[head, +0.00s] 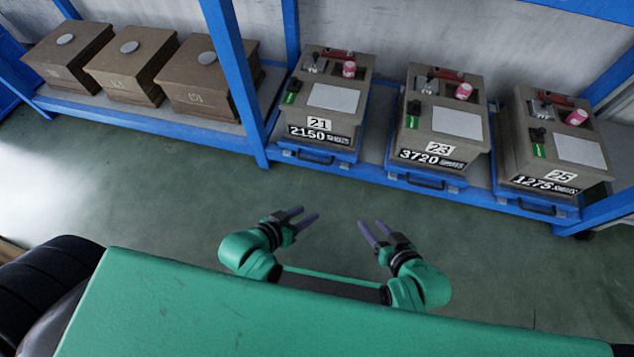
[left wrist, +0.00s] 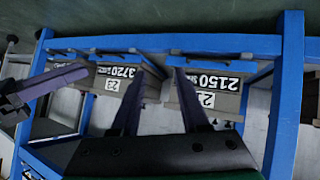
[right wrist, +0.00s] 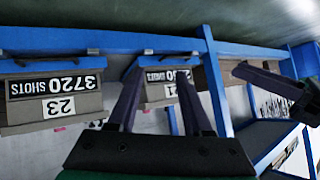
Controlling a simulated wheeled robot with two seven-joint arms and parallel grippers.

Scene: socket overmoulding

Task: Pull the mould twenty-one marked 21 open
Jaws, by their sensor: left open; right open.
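Mould 21 (head: 333,105) is a grey-brown block with a plate reading 21 and 2150 shots, on a blue pull-out tray in the rack, in the upper middle of the head view. The tray has a dark handle (head: 315,158) at its front. Mould 21 shows upside down in the left wrist view (left wrist: 206,100) and partly behind my fingers in the right wrist view (right wrist: 165,92). My left gripper (head: 302,218) is open and empty, below and in front of mould 21, well apart from it. My right gripper (head: 370,232) is open and empty, to its right, also apart from the rack.
Mould 23 (head: 440,125) and mould 25 (head: 555,148) sit on similar trays to the right. Several brown boxes (head: 130,62) stand on the left shelf. A blue post (head: 237,85) rises left of mould 21. Green floor (head: 180,185) between me and the rack is clear.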

